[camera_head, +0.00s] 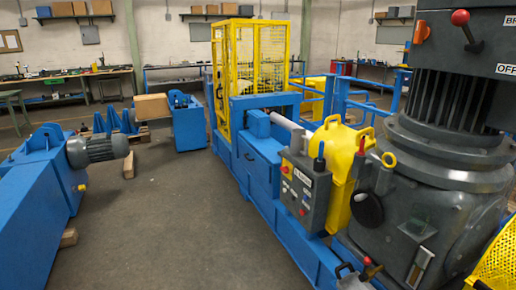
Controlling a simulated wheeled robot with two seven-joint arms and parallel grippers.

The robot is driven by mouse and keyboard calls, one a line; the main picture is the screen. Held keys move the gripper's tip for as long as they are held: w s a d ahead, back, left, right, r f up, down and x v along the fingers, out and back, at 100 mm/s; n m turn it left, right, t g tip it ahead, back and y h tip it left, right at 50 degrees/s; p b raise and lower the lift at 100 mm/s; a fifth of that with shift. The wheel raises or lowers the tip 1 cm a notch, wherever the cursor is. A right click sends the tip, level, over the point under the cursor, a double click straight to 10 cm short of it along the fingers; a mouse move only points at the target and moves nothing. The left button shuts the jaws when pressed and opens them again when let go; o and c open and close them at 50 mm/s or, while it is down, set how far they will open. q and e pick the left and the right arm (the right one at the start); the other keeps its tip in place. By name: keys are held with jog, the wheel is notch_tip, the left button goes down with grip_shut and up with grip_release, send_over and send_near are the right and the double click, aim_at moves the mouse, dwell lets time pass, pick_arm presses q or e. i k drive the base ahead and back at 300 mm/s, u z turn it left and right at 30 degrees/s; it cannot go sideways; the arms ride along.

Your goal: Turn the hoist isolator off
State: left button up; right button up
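A grey control box (303,190) stands at the centre right, on the near end of the blue machine frame. It has a white label too small to read, red buttons and a blue-tipped lever (320,155) pointing up at its right edge. I cannot tell for sure which control is the hoist isolator. A red-knobbed lever (461,18) is on the big grey motor at the upper right, near a cut-off label starting "BR" and one reading "OFF". Another red-tipped handle (368,262) is low near the bottom edge. Neither of my grippers can be made out.
A yellow guard (348,165) stands right behind the control box. The large grey motor (440,150) fills the right side. A yellow cage (252,60) stands farther back. Blue machinery (35,205) is at the left. The grey floor (170,220) between is clear.

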aim_at(285, 170)
jog(key=u, duration=0.85)
jog(key=i, duration=1.8)
jog(key=u, duration=0.15)
jog(key=i, duration=1.85)
jog(key=z, duration=1.55)
jog(key=i, duration=0.75)
jog(key=z, duration=0.6)
